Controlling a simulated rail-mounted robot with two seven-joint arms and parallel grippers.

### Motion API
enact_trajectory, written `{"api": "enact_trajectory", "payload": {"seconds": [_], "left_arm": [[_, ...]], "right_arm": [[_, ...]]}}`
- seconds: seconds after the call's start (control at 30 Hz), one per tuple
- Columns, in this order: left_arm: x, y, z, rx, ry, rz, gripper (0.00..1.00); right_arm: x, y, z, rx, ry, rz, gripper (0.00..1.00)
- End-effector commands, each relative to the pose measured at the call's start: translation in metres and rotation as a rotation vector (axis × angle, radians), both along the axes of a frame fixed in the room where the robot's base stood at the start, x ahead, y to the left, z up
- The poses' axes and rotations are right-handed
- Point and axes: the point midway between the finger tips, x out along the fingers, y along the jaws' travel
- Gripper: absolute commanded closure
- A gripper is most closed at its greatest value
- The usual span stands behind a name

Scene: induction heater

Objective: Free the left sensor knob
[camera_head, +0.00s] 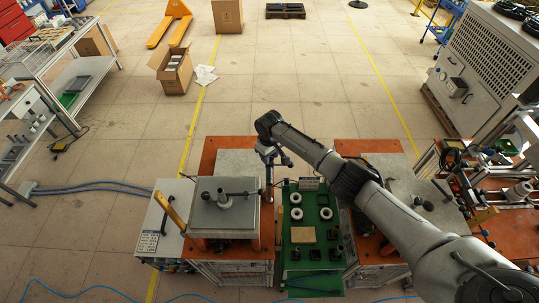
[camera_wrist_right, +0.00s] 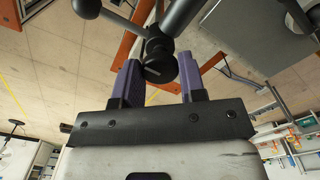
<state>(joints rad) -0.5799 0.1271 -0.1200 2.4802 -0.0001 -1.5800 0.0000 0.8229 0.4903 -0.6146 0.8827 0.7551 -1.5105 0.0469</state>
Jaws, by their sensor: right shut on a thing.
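My right gripper (camera_head: 273,158) is at the far right corner of the left heater (camera_head: 226,212) in the head view. In the right wrist view, its two purple fingers (camera_wrist_right: 158,82) stand on either side of a dark knob (camera_wrist_right: 160,62), which I take to be the left sensor knob. They are shut on it. The knob joins dark rods, one ending in a black ball (camera_wrist_right: 86,7). In the head view, the gripper and wrist largely hide the knob. My left gripper is not in view.
A green board (camera_head: 310,262) with white rings and small dark parts lies right of the left heater. A second heater (camera_head: 412,200) stands further right, partly behind my right arm. A grey box (camera_head: 163,222) stands at the left.

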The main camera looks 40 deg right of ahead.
Motion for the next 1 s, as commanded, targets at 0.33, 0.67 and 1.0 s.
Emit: {"api": "enact_trajectory", "payload": {"seconds": [0.33,0.67,1.0], "left_arm": [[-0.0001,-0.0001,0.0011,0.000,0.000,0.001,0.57],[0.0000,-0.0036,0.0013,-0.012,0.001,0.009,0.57],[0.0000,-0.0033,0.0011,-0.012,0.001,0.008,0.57]], "right_arm": [[0.0007,0.0007,0.0016,0.002,-0.002,0.066,0.86],[0.0007,0.0007,0.0016,0.002,-0.002,0.070,0.86],[0.0004,0.0004,0.0008,0.001,-0.001,0.069,0.37]]}}
